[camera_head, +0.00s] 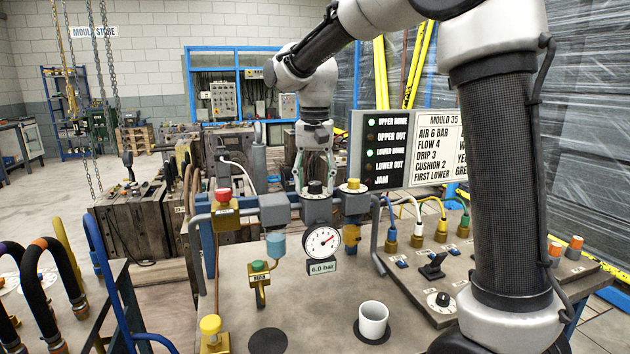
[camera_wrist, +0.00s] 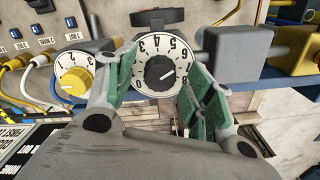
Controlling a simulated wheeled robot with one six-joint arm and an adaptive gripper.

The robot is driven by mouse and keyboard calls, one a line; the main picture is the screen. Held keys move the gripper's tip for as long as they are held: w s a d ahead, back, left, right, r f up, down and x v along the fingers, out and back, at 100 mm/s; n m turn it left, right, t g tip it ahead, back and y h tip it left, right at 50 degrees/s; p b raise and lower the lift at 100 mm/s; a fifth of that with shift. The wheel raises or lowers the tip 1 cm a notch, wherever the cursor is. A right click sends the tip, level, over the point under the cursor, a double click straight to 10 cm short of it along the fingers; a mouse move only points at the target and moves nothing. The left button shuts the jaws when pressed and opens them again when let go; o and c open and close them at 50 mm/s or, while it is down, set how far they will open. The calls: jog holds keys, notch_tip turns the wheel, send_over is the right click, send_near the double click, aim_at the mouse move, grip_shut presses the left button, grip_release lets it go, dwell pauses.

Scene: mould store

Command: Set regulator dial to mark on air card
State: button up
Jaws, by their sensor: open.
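The regulator dial, a black knob on a white numbered face (camera_wrist: 159,72), sits between the fingers of my open gripper (camera_wrist: 162,76). Its white pointer line aims at the lower right, toward a figure partly covered by the right finger. In the head view my gripper (camera_head: 316,176) points down around the black knob (camera_head: 316,187); I cannot tell whether the pads touch it. The air card (camera_head: 437,140) reads MOULD 35, AIR 6 BAR, FLOW 4, DRIP 3, CUSHION 2.
A yellow-knobbed dial (camera_wrist: 77,80) stands close beside the regulator. A red-topped valve (camera_head: 223,200) is to the left. A white cup (camera_head: 373,319) stands on the bench front. A lamp panel (camera_head: 380,150) and a hose panel (camera_head: 437,255) are at the right.

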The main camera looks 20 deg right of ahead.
notch_tip(320, 180, up, 12)
dwell(0.4)
jog(key=n, duration=0.3)
send_over(315, 183)
notch_tip(315, 183, down, 4)
jog(key=shift+w+f, duration=0.1)
jog(key=shift+f, duration=0.15)
jog(key=shift+s+d+f+n+t, duration=0.15)
jog(key=shift+s+d+f+n, duration=0.2)
jog(key=shift+s, duration=0.2)
jog(key=shift+s+d+f+n+t, duration=0.15)
jog(key=shift+s+d+f+n, duration=0.15)
jog(key=shift+s+f, duration=0.2)
jog(key=s+d+f+t, duration=0.2)
jog(key=s+d, duration=0.4)
jog(key=s, duration=0.6)
jog(key=s+d+f+t, duration=0.1)
jog(key=s+d+f, duration=0.4)
jog(key=s, duration=0.7)
jog(key=d, duration=0.2)
jog(key=shift+s+d+t, duration=0.3)
jog(key=shift+t, duration=0.1)
